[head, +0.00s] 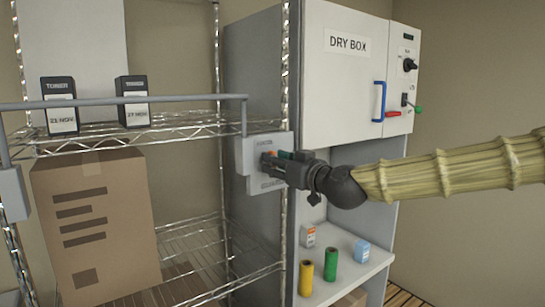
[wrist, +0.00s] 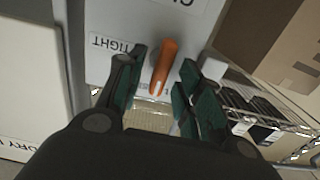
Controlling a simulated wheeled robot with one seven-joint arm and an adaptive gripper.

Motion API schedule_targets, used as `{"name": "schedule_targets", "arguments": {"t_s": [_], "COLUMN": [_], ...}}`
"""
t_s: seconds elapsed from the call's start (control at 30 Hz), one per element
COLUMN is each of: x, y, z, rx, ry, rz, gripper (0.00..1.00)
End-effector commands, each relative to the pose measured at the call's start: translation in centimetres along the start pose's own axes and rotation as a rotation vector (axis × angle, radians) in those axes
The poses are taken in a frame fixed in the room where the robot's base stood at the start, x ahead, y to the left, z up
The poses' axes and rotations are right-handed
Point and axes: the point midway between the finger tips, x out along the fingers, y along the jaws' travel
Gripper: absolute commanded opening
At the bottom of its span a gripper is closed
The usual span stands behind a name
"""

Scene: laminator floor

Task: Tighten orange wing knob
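The orange wing knob (wrist: 164,66) sits on a light grey plate (wrist: 100,20) bearing a "TIGHT" label (wrist: 117,46), which reads upside down in the wrist view. The knob stands slightly tilted in that view, with a white mark near its lower end. My gripper (wrist: 161,62) has its fingers on either side of the knob, with visible gaps, so it appears open around it. In the head view, my gripper (head: 272,160) reaches the plate (head: 250,183) on the shelf post, and the knob is mostly hidden behind the fingers.
A grey rail (head: 190,98) runs left from the plate along the wire rack. A cardboard box (head: 95,220) and toner boxes (head: 59,105) stand on it. The dry box (head: 345,90) stands right, with yellow (head: 306,278) and green (head: 331,264) rolls below.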

Motion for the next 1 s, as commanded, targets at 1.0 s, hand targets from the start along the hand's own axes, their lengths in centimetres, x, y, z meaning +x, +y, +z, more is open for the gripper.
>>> {"name": "schedule_targets", "arguments": {"t_s": [1.0], "x": [2.2], "y": [0.1], "z": [0.0], "rx": [0.0], "ry": [0.001], "rz": [0.001], "gripper": [0.0]}}
